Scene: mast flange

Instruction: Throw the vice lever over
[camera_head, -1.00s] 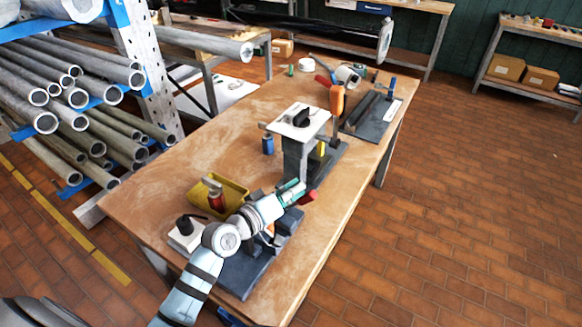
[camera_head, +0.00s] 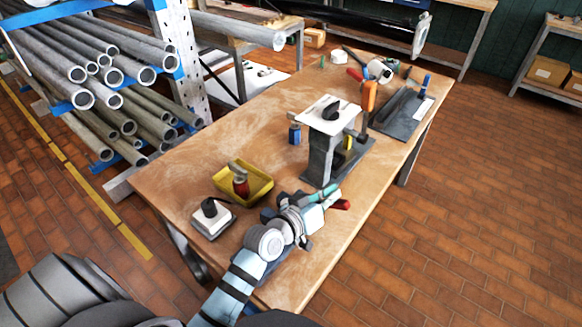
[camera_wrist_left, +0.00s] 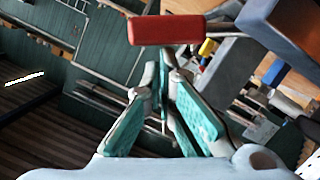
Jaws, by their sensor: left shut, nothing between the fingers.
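The vice lever shows as a red grip (camera_head: 341,204) near the table's front right edge. In the left wrist view the red grip (camera_wrist_left: 165,30) lies crosswise just beyond the fingers. My left gripper (camera_head: 328,194) is shut and empty, its teal fingertips close beside the grip. In the wrist view the fingertips (camera_wrist_left: 164,75) appear just below the grip; whether they touch it I cannot tell. The dark blue-grey vice (camera_head: 268,214) is mostly hidden under my left arm. My right gripper is not in view.
A yellow tray (camera_head: 257,190) with a red-and-grey item and a white box with a black knob (camera_head: 211,219) stand left of the arm. A grey stand with a white top (camera_head: 322,150) rises behind the gripper.

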